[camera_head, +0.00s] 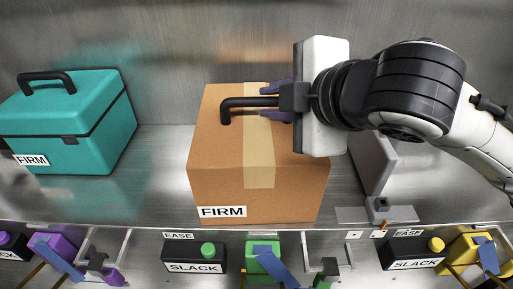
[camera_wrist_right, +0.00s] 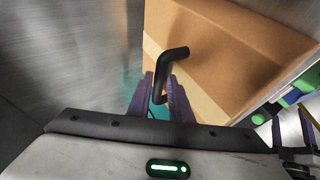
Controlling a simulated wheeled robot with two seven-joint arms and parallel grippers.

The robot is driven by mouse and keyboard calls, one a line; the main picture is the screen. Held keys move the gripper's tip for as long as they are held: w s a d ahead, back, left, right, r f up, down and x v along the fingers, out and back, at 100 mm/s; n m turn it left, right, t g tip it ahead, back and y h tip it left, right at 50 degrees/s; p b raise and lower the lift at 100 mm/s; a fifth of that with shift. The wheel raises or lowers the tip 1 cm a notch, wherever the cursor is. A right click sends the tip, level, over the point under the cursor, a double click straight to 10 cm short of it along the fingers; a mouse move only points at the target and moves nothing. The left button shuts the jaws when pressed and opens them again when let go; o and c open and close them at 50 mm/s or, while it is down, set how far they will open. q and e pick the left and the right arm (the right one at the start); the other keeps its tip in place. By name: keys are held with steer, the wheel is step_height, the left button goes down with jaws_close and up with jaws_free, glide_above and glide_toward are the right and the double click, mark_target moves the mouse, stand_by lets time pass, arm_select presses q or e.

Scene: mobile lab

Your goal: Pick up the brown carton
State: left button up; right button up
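The brown carton (camera_head: 222,150) stands on the metal shelf, with a pale tape strip, a FIRM label and a black handle (camera_head: 240,102) on top. It also shows in the right wrist view (camera_wrist_right: 230,50), with its handle (camera_wrist_right: 172,62) in front of the fingers. My right gripper (camera_head: 276,102) comes in from the right over the carton. Its two purple fingers lie on either side of the handle, with small gaps to the bar, so it looks open around it. In the wrist view the right gripper (camera_wrist_right: 160,98) has the handle's end between its fingers. My left gripper is not in view.
A teal toolbox (camera_head: 80,130) labelled FIRM stands to the left, with free shelf between it and the carton. A metal wall rises behind. A grey upright panel (camera_head: 372,160) stands right of the carton. Black boxes (camera_head: 195,255) labelled SLACK and coloured parts sit along the front.

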mark_target(268, 102)
steer(key=shift+x, duration=1.5)
jaws_close()
steer(key=shift+r, duration=0.1)
